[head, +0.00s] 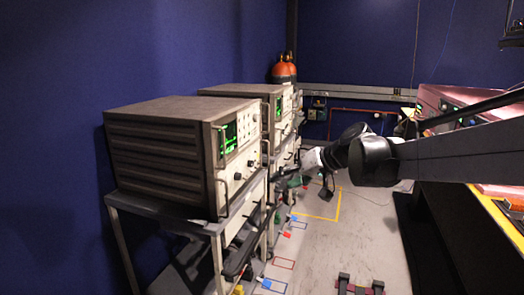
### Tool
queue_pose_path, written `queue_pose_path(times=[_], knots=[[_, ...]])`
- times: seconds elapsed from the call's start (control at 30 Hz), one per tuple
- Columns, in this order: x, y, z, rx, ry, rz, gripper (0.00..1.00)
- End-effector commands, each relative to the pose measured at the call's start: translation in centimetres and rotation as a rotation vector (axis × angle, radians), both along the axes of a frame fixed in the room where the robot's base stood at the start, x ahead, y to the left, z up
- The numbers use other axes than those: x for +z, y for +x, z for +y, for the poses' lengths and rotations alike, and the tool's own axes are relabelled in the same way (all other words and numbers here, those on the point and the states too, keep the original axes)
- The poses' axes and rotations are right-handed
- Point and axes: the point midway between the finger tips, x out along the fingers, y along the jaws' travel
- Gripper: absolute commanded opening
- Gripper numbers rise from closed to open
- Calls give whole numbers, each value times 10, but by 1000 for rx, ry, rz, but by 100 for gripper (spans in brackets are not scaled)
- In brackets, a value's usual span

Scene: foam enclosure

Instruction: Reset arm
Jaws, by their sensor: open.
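My arm reaches in from the right side of the head view, with a dark elbow and a white wrist section pointing left. My gripper (287,174) is the small dark end beyond the white wrist, near the front of the instrument racks on the left. It is open. Its fingers are small and dark against the racks, so their outline is hard to make out. I see nothing held in it. I cannot tell whether it touches the rack behind it.
A grey oscilloscope (165,150) with a green screen sits on a metal cart (205,226) at left. A second instrument (245,91) stands behind it. Orange-topped cylinders (284,70) are at the back. Floor between is mostly clear, with a dark red-black object (360,287) in front.

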Motion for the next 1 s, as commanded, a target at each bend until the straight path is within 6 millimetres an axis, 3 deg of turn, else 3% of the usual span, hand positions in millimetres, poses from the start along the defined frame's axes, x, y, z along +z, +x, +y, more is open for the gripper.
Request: queue_pose_path(times=[0.1,0.47,0.8,1.0], knots=[[5,-38,-10,-40,-62,21,46],[0,-147,-47,-174,-247,60,46],[-24,-245,-89,-305,-411,58,46],[-45,-293,-114,-377,-499,42,46]])
